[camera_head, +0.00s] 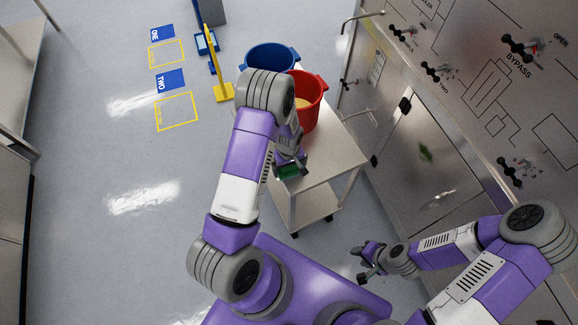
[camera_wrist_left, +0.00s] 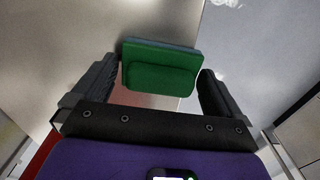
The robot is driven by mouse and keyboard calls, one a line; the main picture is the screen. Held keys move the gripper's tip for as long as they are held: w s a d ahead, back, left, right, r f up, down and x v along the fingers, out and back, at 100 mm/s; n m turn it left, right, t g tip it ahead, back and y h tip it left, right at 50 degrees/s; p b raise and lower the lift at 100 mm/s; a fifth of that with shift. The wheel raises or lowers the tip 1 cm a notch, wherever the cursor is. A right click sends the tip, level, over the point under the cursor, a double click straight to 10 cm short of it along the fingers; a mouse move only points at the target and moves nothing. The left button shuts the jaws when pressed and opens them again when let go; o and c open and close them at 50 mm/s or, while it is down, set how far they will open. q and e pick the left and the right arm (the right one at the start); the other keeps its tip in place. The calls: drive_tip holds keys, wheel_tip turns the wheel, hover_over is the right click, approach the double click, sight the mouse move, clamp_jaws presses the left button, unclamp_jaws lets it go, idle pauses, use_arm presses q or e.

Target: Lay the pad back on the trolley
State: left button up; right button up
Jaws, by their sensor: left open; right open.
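The green pad (camera_head: 288,172) shows at the near left edge of the trolley top (camera_head: 325,155), partly hidden by my left gripper (camera_head: 291,160). In the left wrist view the pad (camera_wrist_left: 160,78) is a green block with a grey-blue backing. It sits between the two fingers of my left gripper, which are open with a gap visible on each side. I cannot tell whether the pad rests flat on the trolley. My right gripper (camera_head: 368,262) is open and empty, low to the right of the trolley.
A red bucket (camera_head: 308,95) with something yellowish inside and a blue bucket (camera_head: 270,57) stand at the trolley's far end. A steel panel with valve handles (camera_head: 440,110) runs along the right. A yellow stand (camera_head: 222,92) is on the floor at the back left.

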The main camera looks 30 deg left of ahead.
use_arm(q)
wheel_tip(320, 180, up, 11)
drive_tip(key=s+d+f+m+h, duration=0.2)
drive_tip(key=s+d+f, duration=0.3)
drive_tip(key=s+d, duration=0.3)
drive_tip(key=s+d+f+m+h, duration=0.2)
drive_tip(key=s+d+f+m, duration=0.3)
drive_tip(key=s+d, duration=0.3)
drive_tip(key=shift+f+t+p, duration=0.3)
drive_tip(key=shift+f+p, duration=0.05)
drive_tip(key=shift+f, duration=0.3)
drive_tip(key=shift+w, duration=0.1)
wheel_tip(320, 180, down, 8)
drive_tip(key=b, duration=0.8)
